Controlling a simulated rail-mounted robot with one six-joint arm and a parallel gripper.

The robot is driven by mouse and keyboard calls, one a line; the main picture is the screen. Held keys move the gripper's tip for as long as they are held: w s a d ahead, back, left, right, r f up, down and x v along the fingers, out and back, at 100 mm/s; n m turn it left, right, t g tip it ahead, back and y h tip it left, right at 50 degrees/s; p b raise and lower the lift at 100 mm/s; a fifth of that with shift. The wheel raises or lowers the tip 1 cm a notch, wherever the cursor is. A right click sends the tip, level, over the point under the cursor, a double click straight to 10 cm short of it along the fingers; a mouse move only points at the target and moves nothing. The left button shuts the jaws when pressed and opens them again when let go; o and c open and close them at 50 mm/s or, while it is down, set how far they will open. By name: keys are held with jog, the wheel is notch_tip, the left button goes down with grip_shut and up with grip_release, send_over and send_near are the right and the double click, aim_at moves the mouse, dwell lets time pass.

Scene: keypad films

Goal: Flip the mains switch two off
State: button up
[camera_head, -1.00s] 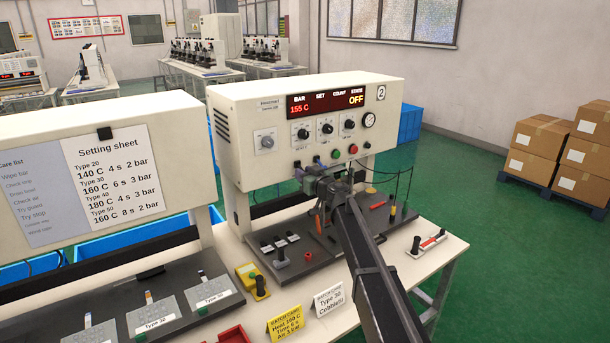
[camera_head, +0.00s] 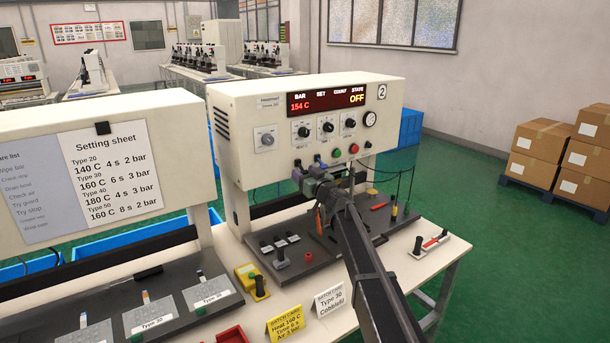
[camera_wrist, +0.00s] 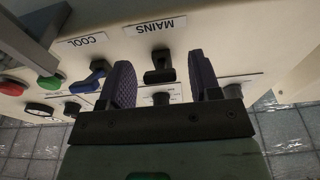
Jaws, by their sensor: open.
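The machine marked 2 (camera_head: 230,115) has a lit red display reading 154 C with STATE OFF. In the wrist view, which is upside down, the black MAINS switch (camera_wrist: 159,67) sits beside its label. Its lever points toward the picture's bottom. My gripper (camera_wrist: 161,75) is open and empty, with one purple finger on each side of the switch; I cannot tell whether either touches it.
The blue COOL switch (camera_wrist: 91,76) is close beside one finger. A green button (camera_wrist: 49,82) and red button (camera_wrist: 13,87) lie farther along the panel. The dark work plate (camera_head: 300,270) below holds small tools. The setting sheet (camera_head: 112,170) hangs on the machine at left.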

jog(key=b+v, duration=0.1)
jog(key=v, duration=0.9)
jog(key=shift+s+d, duration=0.2)
jog(key=shift+s, duration=0.1)
jog(key=s+f+m+g+h, duration=0.1)
jog(key=s+f+g, duration=0.4)
jog(key=s, duration=0.4)
jog(key=s+f+m+g, duration=0.1)
jog(key=s+f+g, duration=0.45)
jog(key=s, duration=0.25)
jog(key=s+d+f+m+g+h, duration=0.2)
jog(key=s+d+f+m+h, duration=0.1)
jog(key=s+d, duration=0.7)
jog(key=s+d+f+m+g+h, duration=0.2)
jog(key=s+d+f+h, duration=0.4)
jog(key=s, duration=0.6)
jog(key=d+h, duration=0.2)
jog(key=d, duration=0.1)
jog(key=shift+s+d+m+g, duration=0.2)
jog(key=shift+d+m+g, duration=0.15)
jog(key=shift+m, duration=0.05)
